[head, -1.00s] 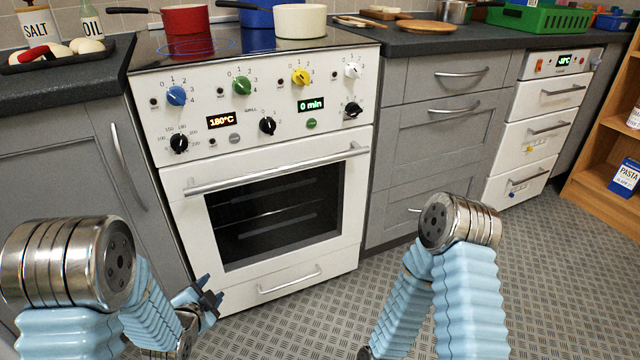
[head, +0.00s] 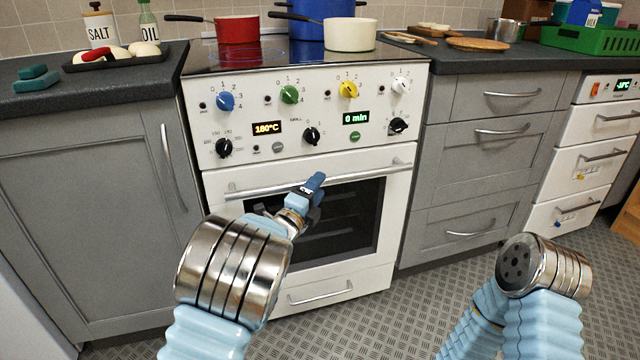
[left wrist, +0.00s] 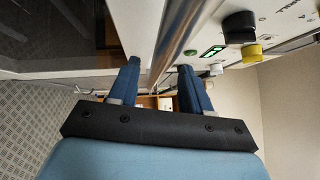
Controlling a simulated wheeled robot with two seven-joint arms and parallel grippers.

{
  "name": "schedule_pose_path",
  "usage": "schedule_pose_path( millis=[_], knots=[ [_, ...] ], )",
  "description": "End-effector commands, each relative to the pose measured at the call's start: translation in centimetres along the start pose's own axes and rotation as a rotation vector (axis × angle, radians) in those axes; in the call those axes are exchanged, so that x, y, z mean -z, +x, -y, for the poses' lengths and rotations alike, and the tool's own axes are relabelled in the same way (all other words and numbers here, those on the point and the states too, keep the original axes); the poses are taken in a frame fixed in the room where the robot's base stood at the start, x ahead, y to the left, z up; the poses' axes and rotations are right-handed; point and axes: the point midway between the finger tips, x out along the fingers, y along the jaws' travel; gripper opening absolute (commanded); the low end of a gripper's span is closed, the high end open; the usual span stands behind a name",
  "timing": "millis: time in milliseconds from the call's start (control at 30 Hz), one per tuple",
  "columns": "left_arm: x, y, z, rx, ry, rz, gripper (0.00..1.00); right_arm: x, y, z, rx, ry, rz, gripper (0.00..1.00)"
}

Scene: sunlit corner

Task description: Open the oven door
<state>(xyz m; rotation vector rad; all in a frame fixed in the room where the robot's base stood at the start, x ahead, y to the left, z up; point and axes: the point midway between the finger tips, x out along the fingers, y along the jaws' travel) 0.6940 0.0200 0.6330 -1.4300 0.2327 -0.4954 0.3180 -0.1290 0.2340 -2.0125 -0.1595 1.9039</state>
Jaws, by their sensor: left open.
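The white oven door (head: 393,215) is closed, with a dark window and a metal bar handle (head: 365,174) across its top. My left gripper (head: 311,187) is in front of the handle near its middle and hides part of it. In the left wrist view, the two blue fingers of my left gripper (left wrist: 161,76) are apart. The handle (left wrist: 178,35) shows in the gap between them; I cannot tell how deep it sits or whether a finger touches it. My right gripper is out of view; only part of that arm shows at lower right.
Knobs and displays fill the oven's control panel (head: 285,118) above the handle. A red pot (head: 237,30), a white pot (head: 350,35) and a blue pot (head: 310,12) stand on the hob. A lower drawer (head: 320,292) is under the door. The floor (head: 420,310) in front is clear.

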Motion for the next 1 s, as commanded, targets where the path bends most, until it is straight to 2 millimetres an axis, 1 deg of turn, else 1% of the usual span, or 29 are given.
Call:
schedule_pose_path(
  millis=[33,100,200,467,500,567,800,1000],
  knots=[
    [0.0,0.7,0.0,0.0,0.001,0.0,0.48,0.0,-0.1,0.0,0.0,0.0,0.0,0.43],
    [0.0,1.3,0.0,0.0,0.0,0.0,0.48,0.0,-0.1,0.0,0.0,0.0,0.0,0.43],
    [-0.1,1.9,-0.1,-0.001,-0.001,0.001,0.48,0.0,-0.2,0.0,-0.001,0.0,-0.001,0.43],
    [0.0,2.0,-0.1,-0.001,-0.002,0.002,0.48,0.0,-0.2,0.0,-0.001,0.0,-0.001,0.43],
    [0.0,2.0,-0.1,-0.001,-0.002,0.001,0.45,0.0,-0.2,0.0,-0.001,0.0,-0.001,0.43],
    [0.0,2.0,-0.1,-0.001,-0.002,0.001,0.36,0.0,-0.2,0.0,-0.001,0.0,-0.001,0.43],
    [0.0,2.0,-0.1,-0.001,-0.002,0.001,0.0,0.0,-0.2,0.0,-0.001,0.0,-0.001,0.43],
    [0.0,2.0,-0.1,-0.002,-0.002,0.001,0.0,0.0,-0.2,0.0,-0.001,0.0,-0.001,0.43]
  ],
)
